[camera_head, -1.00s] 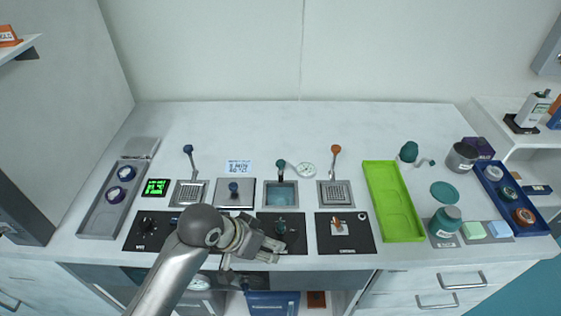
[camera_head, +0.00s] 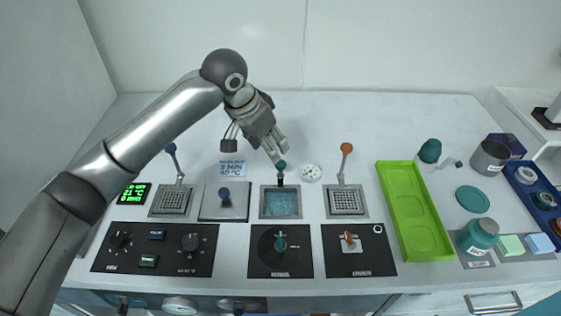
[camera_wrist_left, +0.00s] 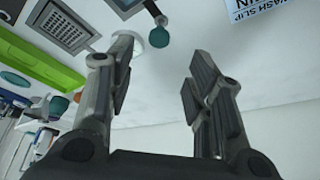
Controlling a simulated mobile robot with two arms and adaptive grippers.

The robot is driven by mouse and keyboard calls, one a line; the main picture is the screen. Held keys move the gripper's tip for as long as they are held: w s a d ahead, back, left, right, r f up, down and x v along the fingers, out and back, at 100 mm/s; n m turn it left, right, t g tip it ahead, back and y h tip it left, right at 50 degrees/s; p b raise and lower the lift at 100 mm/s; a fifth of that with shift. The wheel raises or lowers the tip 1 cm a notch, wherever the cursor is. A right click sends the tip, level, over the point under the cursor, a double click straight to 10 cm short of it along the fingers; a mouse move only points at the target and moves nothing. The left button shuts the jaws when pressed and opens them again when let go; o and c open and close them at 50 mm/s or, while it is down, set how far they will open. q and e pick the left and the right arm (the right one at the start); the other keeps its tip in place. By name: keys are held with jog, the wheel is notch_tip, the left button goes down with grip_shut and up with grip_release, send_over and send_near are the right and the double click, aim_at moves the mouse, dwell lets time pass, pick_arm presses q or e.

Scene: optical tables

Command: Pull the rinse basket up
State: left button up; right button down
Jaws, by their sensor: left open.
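The middle basin (camera_head: 268,203) holds blue-green liquid with a mesh-like texture. A dark upright handle with a teal knob (camera_head: 281,165) stands at its back edge; I take this as the rinse basket's handle. The basket itself is hard to make out in the liquid. My left gripper (camera_head: 275,151) comes in from the left and points down just above the teal knob. Its fingers are apart; whether they touch the knob is unclear. In the left wrist view the open fingers (camera_wrist_left: 160,75) have nothing between them. A teal knob shows beyond them. My right gripper is not in view.
A blue-handled basket (camera_head: 173,201) and a knobbed lid (camera_head: 225,209) are left of the basin. An orange-handled basket (camera_head: 346,202) and a green tray (camera_head: 413,220) are right. A round gauge (camera_head: 311,172) lies close to the teal knob. The counter behind is clear.

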aim_at(280, 163)
pick_arm(q)
jog(key=x, duration=1)
jog(key=shift+f+p, duration=0.2)
jog(key=shift+p, duration=0.15)
grip_shut()
